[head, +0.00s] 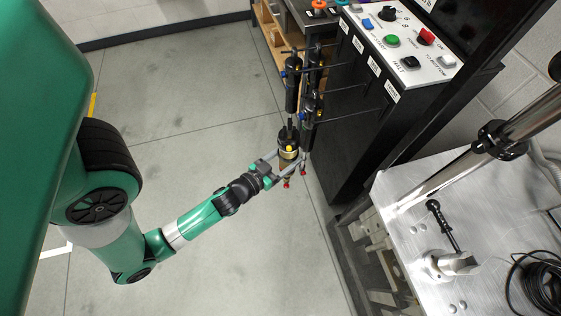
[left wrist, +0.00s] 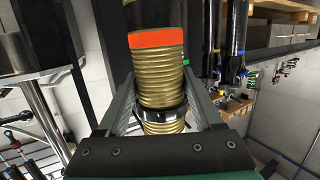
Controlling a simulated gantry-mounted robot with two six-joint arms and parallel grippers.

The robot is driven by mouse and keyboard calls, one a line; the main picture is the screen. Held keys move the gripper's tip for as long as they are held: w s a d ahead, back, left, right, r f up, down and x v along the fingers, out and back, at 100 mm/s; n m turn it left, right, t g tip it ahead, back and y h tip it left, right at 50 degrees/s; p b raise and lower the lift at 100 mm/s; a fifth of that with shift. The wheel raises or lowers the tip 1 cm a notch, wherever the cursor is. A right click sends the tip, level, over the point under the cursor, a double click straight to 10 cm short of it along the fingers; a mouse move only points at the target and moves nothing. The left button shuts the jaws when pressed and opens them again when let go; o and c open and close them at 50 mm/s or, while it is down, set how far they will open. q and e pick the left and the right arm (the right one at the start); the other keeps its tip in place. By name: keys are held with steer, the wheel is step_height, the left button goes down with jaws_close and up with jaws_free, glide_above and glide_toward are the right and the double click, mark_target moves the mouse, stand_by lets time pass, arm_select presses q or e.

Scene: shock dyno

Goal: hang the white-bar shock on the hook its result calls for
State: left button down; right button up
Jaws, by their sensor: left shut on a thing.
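My left gripper (head: 283,166) is shut on a shock with a gold threaded body (head: 289,154), beside the dark cabinet. In the left wrist view the gold body (left wrist: 160,75) stands between both fingers, with an orange band (left wrist: 157,39) at its end and a dark collar (left wrist: 165,114) lower down. I cannot make out a white bar on it. Dark shocks (head: 310,105) hang close behind it in the head view and partly overlap it. Thin dark hooks (head: 355,117) stick out from the cabinet side, below white labels (head: 392,92). My right gripper is not in view.
A control panel (head: 408,45) with coloured buttons tops the dark cabinet (head: 345,150). A metal table (head: 405,230) with a post and clamp is at right. Dark hanging shocks (left wrist: 235,40) crowd the space right of the held one. The floor (head: 180,90) at left is clear.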

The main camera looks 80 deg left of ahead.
arm_select(q)
steer(key=w, duration=0.2)
steer(key=w+b, duration=0.1)
steer(key=w, duration=0.1)
steer(key=shift+w+a+r, duration=0.1)
steer(key=shift+a+r, duration=0.1)
steer(key=shift+a, duration=0.05)
stand_by(0.3)
steer(key=shift+w+a+b, duration=0.1)
steer(key=shift+w+b, duration=0.3)
steer(key=shift+w, duration=0.5)
steer(key=shift+w+a+f+b, duration=0.1)
steer(key=shift+w+b, duration=0.3)
steer(key=shift+w, duration=0.25)
